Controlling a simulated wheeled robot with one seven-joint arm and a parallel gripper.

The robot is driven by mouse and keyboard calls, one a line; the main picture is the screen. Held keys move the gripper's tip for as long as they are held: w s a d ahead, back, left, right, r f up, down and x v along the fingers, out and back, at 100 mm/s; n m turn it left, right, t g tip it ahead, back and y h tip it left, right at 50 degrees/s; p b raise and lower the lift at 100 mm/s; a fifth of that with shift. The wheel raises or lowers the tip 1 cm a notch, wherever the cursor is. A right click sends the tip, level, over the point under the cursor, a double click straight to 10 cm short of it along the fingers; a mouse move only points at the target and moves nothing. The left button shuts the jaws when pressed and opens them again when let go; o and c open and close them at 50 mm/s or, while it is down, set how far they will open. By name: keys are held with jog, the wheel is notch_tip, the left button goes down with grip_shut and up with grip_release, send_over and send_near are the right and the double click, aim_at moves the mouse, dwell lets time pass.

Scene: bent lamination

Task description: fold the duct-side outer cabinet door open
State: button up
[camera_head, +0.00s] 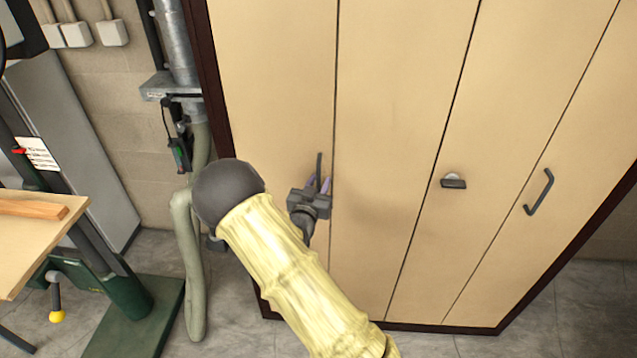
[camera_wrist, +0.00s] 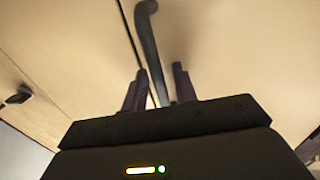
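The duct-side outer door (camera_head: 270,80) is the leftmost tan panel of the cabinet, beside the metal duct (camera_head: 176,45). It looks closed and flush with the panel beside it. Its dark bar handle (camera_head: 319,162) is upright near the door's right edge; it also shows in the wrist view (camera_wrist: 148,35). My gripper (camera_head: 318,185) is at the lower part of this handle. In the wrist view my gripper (camera_wrist: 159,72) has its two purple fingers apart, one on each side of the handle, with gaps visible. The handle's lower end is hidden behind the gripper body.
A small dark knob (camera_head: 453,182) and another bar handle (camera_head: 540,192) are on panels to the right. A pale hose (camera_head: 188,260) hangs left of the cabinet. A green machine with a wooden table (camera_head: 30,245) stands at the left. Floor shows between them.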

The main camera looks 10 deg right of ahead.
grip_shut()
jog(key=shift+s+a, duration=0.15)
jog(key=shift+a, duration=0.1)
